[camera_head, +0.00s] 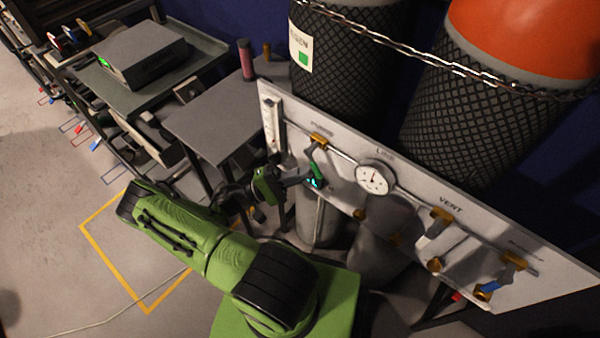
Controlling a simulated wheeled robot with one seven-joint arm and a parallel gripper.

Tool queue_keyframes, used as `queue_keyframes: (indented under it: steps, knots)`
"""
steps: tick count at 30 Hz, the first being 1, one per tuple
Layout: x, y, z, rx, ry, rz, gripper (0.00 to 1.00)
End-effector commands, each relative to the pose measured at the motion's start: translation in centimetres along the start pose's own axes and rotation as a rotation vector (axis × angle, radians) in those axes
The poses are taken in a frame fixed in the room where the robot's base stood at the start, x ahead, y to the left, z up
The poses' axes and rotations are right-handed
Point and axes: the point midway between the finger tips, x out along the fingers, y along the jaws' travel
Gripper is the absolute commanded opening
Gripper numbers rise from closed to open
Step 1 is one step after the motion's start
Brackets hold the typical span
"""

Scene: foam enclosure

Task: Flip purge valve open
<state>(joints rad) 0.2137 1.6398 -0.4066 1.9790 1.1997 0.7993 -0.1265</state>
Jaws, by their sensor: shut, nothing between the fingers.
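The purge valve (318,140) is a brass body under the "PURGE" label at the left of the white panel (400,158). Its green-tipped lever (316,168) hangs down from the brass body. My green arm reaches in from the lower middle. My gripper (312,183) is shut and empty, at the lower end of the purge lever. Whether it touches the lever cannot be told. The fingertips are small and partly merge with the lever in this view.
A round gauge (372,178) sits right of the purge lever. The vent valve (440,216) and a blue-handled valve (512,264) are further right. Chained cylinders (345,60) stand behind the panel. A grey table (208,122) is at left; floor at lower left is open.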

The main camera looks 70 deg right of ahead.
Motion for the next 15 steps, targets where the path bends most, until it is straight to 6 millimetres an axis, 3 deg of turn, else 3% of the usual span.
queue_keyframes:
  steps: [15]
  knots:
    - [0.29,-0.25,0.29,-0.053,0.0,0.055,0.0]
